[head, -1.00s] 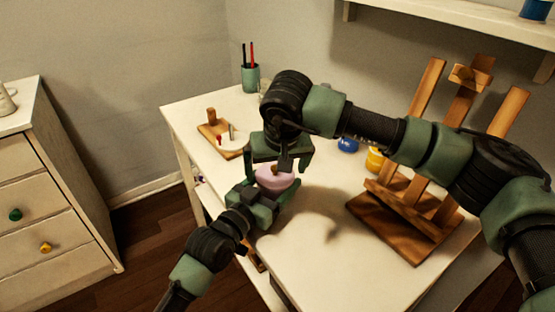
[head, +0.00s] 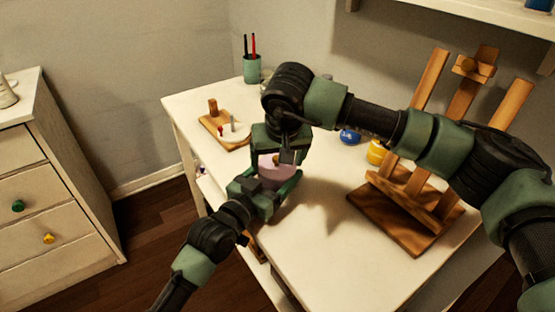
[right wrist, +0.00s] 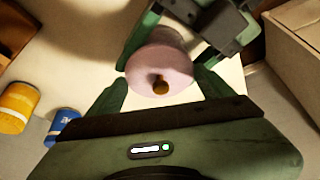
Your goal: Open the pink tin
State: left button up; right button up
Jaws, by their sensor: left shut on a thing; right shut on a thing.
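The pink tin (head: 275,174) is near the left edge of the white table, with a small brown knob on top. It also shows in the right wrist view (right wrist: 160,62), with the knob (right wrist: 160,87) facing the camera. My right gripper (head: 279,160) comes from above, shut on the tin's lid, with one finger on either side of it. My left gripper (head: 270,187) is shut on the lower part of the tin from the front left. The grippers hide much of the tin's side, and I cannot tell whether a gap shows under the lid.
A wooden board with small items (head: 222,128) and a green cup with brushes (head: 251,70) lie behind. Blue (head: 349,137) and yellow (head: 376,152) paint pots and a wooden easel (head: 405,218) stand to the right. The table's front is clear.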

aim_at(277, 169)
jog(key=shift+r, duration=0.2)
dwell(0.3)
jog(key=shift+r, duration=0.9)
jog(key=shift+r, duration=0.1)
jog(key=shift+r, duration=1.95)
pick_arm(q)
jog(key=o, duration=2.2)
jog(key=shift+c, duration=0.2)
